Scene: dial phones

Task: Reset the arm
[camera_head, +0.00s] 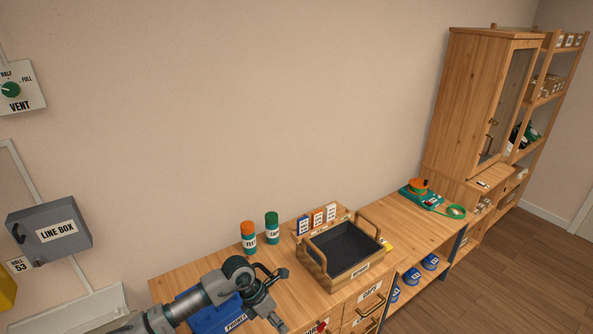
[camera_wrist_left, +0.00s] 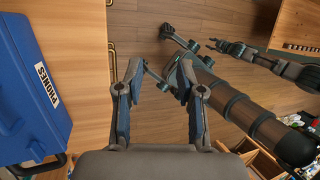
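My left arm comes in from the bottom left in the head view. Its gripper (camera_head: 280,298) is over the near end of the wooden bench (camera_head: 178,280), to the right of a blue case labelled PHONES (camera_head: 205,323). In the left wrist view the two fingers (camera_wrist_left: 161,80) are spread apart with nothing between them. The blue case also shows at the left edge there (camera_wrist_left: 30,80), apart from the fingers. My right gripper is not in the head view.
A handled wooden tray (camera_head: 312,263) stands right of the gripper. An orange-capped bottle (camera_head: 248,239) and a green-capped bottle (camera_head: 271,229) stand behind it. A teal device with orange coil (camera_head: 420,193) sits farther right. A grey LINE BOX (camera_head: 50,228) hangs on the left wall.

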